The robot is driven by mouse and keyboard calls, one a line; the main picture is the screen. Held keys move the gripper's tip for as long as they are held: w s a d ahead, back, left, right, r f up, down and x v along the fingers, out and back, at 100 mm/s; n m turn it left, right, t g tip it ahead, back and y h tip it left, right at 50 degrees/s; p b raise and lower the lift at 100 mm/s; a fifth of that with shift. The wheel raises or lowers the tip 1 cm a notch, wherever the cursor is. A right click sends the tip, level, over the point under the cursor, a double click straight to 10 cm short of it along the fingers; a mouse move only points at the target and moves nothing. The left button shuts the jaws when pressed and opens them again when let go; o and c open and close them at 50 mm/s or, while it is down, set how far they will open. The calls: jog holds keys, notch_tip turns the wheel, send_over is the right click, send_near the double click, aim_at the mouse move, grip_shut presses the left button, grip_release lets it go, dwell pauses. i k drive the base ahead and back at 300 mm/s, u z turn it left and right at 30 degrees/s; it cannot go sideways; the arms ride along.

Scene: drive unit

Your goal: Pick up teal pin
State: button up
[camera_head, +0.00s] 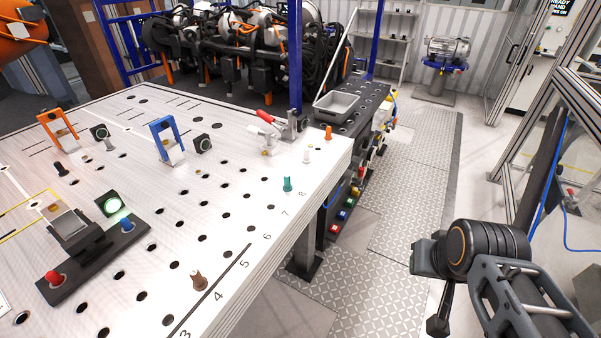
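The teal pin (287,184) stands upright on the white perforated table (225,235), near its right edge and close to the printed 7 and 8. My gripper (439,318) is at the lower right, off the table and well to the right of the pin. It hangs low beside my dark wrist, over the floor. Its fingers are small and seen from the side, so I cannot tell whether they are open or shut. Nothing shows in it.
A white pin (307,156) and an orange pin (328,132) stand behind the teal pin. A red-handled clamp (267,121) is behind it to the left. A brown pin (199,280) stands nearer the front. A grey tray (336,106) sits beyond the table. Floor between table and arm is clear.

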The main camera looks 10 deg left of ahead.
aim_at(287, 187)
jog(key=u, duration=0.35)
jog(key=i, duration=0.65)
jog(key=u, duration=1.05)
jog(key=i, duration=0.25)
jog(key=u, duration=0.2)
